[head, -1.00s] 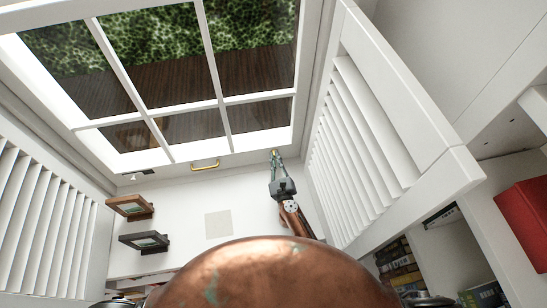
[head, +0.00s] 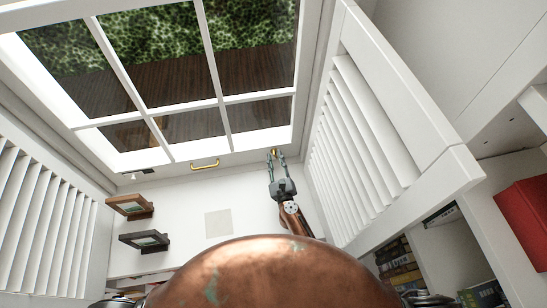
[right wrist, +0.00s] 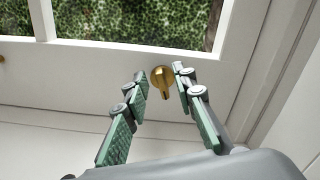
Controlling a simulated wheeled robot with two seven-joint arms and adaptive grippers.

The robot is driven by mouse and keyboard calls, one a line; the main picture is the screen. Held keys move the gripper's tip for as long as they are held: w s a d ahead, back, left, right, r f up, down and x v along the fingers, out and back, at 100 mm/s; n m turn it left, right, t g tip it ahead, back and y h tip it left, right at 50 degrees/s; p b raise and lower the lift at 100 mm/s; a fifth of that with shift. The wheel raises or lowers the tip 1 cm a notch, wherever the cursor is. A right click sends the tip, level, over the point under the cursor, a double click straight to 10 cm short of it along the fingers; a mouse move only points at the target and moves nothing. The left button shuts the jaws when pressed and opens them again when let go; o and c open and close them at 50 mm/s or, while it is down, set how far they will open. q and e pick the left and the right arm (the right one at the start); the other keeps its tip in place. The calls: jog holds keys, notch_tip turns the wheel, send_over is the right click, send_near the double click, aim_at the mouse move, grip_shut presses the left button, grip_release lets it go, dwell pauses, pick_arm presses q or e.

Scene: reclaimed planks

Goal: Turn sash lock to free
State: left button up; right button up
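The brass sash lock (right wrist: 162,80) sits on the white bottom rail of the window in the right wrist view. Its round base is at the top and its short lever points down. In the head view it is a small gold spot (head: 273,151) at the sash's lower right. My right gripper (right wrist: 160,82) is open, with one green-padded finger on each side of the lock; the right finger is close to it, and I cannot tell if it touches. In the head view the right gripper (head: 276,156) reaches up to the rail. My left gripper is not in view.
A brass pull handle (head: 205,165) is on the rail left of the lock. A louvred shutter (head: 375,130) stands close on the right of my right arm. Two small frames (head: 130,206) (head: 144,241) and a pale square (head: 218,223) are on the sill.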

jog(key=s, duration=0.3)
jog(key=s+d, duration=0.1)
jog(key=s, duration=0.3)
jog(key=s+d, duration=0.1)
jog(key=s, duration=0.3)
jog(key=shift+d, duration=0.1)
